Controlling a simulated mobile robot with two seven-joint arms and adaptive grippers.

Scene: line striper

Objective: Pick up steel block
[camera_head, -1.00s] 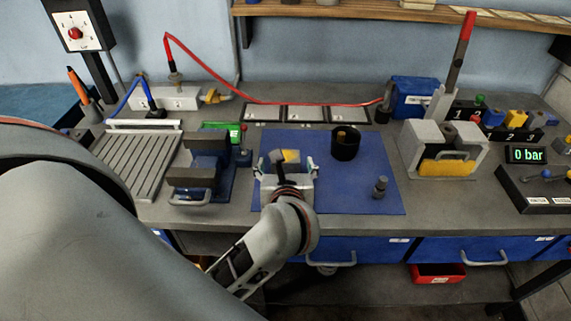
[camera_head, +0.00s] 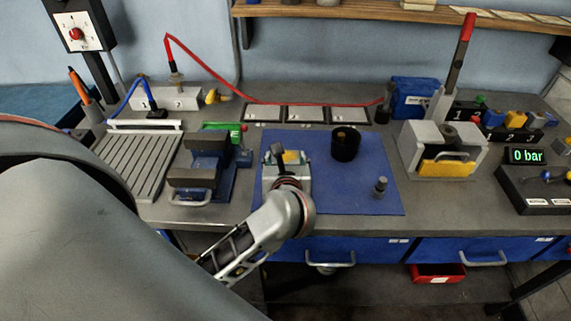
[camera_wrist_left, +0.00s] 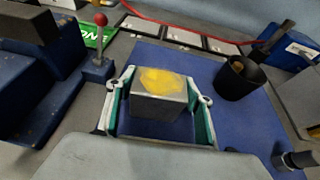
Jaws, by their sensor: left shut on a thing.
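The steel block (camera_wrist_left: 158,98) is a grey block with a yellow patch on its top. In the left wrist view it sits between the two fingers of my left gripper (camera_wrist_left: 158,112), which is shut on it. In the head view the block (camera_head: 291,157) shows just beyond my left gripper (camera_head: 287,165), over the blue mat (camera_head: 350,195); most of it is hidden by the gripper and wrist. I cannot tell whether the block touches the mat. My right gripper is not in view.
A blue vise (camera_head: 205,170) stands left of the mat, with a red-knobbed lever (camera_wrist_left: 98,55) near the gripper. A black cup (camera_head: 345,145) and a small metal piece (camera_head: 380,187) stand on the mat. A grey block fixture (camera_head: 440,150) stands to the right.

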